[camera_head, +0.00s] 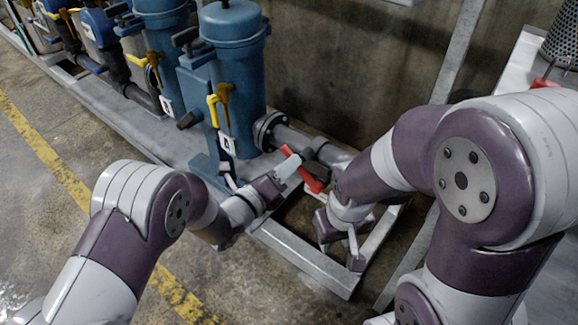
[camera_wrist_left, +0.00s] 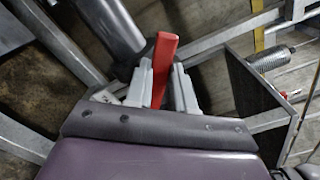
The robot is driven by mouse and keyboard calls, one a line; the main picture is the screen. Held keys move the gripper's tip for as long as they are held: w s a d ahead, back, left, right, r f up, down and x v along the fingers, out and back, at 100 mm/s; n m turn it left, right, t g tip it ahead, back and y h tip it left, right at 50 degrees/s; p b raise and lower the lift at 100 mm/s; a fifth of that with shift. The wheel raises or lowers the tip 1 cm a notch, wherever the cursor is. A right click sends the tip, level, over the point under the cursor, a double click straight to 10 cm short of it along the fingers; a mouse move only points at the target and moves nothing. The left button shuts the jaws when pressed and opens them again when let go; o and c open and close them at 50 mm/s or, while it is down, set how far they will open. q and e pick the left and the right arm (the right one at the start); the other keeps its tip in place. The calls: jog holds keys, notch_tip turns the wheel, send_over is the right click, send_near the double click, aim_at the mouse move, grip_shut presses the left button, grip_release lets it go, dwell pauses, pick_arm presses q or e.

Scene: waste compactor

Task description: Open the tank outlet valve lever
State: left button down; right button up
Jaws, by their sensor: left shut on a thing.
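The red valve lever (camera_head: 312,184) sits on the grey outlet pipe (camera_head: 292,141) beside the blue tank (camera_head: 238,70), slanting down to the right in the head view. My left gripper (camera_head: 290,168) is at the lever, its fingers covering the lever's middle. In the left wrist view the red lever (camera_wrist_left: 164,60) stands between the two pale fingers of my left gripper (camera_wrist_left: 165,85), which is shut on it. My right gripper (camera_head: 340,244) hangs to the right of the lever, over the metal frame, with its fingers apart and nothing seen between them.
Several blue tanks with yellow handles (camera_head: 222,95) stand in a row toward the upper left. The grey metal frame (camera_head: 305,262) runs below the pipe. A concrete wall (camera_head: 350,60) stands behind. Open floor with a yellow line (camera_head: 50,148) lies at left.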

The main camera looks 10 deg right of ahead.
pick_arm(q)
jog(key=shift+w+a+f+n+b, duration=0.3)
jog(key=shift+f+n, duration=0.6)
jog(key=shift+n, duration=0.4)
jog(key=shift+w+a+f+n+b, duration=0.15)
jog(key=shift+f+n+b, duration=0.25)
jog(key=shift+f+n, duration=0.75)
jog(key=shift+w+a+f+n+b, duration=0.25)
jog(key=shift+f+n, duration=0.45)
jog(key=shift+n, duration=0.75)
jog(key=shift+d, duration=0.1)
jog(key=c, duration=1)
grip_release()
jog(key=shift+o, duration=0.2)
jog(key=p+v, duration=0.4)
jog(key=v, duration=0.8)
jog(key=shift+s+a, duration=0.25)
jog(key=shift+s, duration=0.05)
